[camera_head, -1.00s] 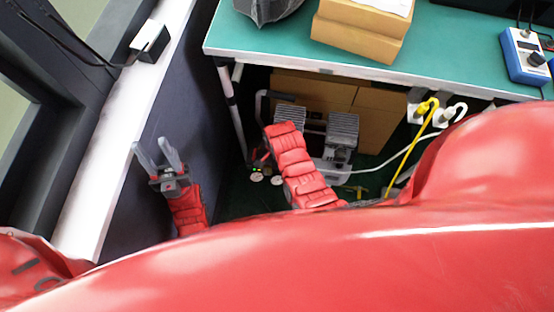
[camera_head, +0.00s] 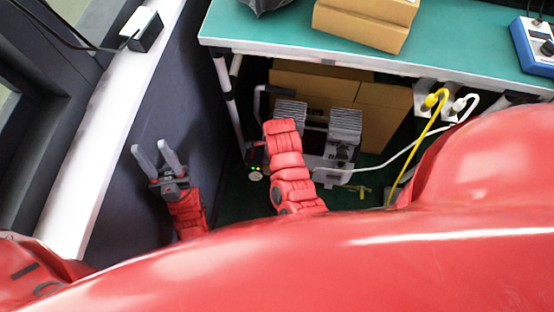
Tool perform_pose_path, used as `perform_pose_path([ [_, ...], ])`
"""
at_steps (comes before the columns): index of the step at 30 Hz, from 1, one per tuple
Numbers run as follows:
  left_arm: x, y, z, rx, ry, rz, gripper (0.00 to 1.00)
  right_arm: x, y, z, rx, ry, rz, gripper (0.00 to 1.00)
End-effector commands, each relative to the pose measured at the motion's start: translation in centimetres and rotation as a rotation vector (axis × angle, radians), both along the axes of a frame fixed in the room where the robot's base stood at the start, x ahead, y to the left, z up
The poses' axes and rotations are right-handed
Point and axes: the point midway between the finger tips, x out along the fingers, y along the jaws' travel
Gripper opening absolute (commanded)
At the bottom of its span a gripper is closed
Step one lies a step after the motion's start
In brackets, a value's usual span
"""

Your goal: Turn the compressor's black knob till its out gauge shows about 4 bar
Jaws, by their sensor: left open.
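The compressor (camera_head: 345,122), grey with ribbed cylinder tops, stands on the floor under the green workbench. A small round pale dial (camera_head: 255,175) shows at its left side, too small to read. I cannot make out the black knob or tell which gauge this dial is. My left gripper (camera_head: 151,146) is open and empty, its two grey fingers pointing up, well left of the compressor. My red right arm (camera_head: 287,165) reaches in front of the compressor and covers part of it. The right gripper itself is hidden.
The green bench top (camera_head: 270,30) and its leg (camera_head: 226,95) stand over and beside the compressor. Cardboard boxes (camera_head: 385,110) are behind it. A yellow cable (camera_head: 418,150) and a white cable hang on the right. A dark wall panel is close on the left.

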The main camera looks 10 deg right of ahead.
Motion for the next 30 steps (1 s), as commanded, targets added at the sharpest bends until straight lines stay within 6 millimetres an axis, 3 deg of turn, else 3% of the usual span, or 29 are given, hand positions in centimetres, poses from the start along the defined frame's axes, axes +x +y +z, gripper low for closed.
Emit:
perform_pose_path([
  [18,0.0,0.01,-0.32,0.0,0.0,0.0,0.42,-0.17,0.17,-0.09,0.003,0.004,-0.04,0.0],
  [19,0.0,0.0,-0.32,0.0,0.0,0.0,0.42,-0.17,0.18,-0.09,0.003,0.004,-0.039,0.49],
  [24,0.01,0.0,-0.33,0.0,0.0,0.0,0.42,-0.11,0.11,-0.06,0.003,0.002,-0.04,0.76],
  [30,0.0,0.0,-0.3,0.0,0.0,0.0,0.42,-0.05,0.05,-0.02,0.001,0.001,-0.04,0.76],
])
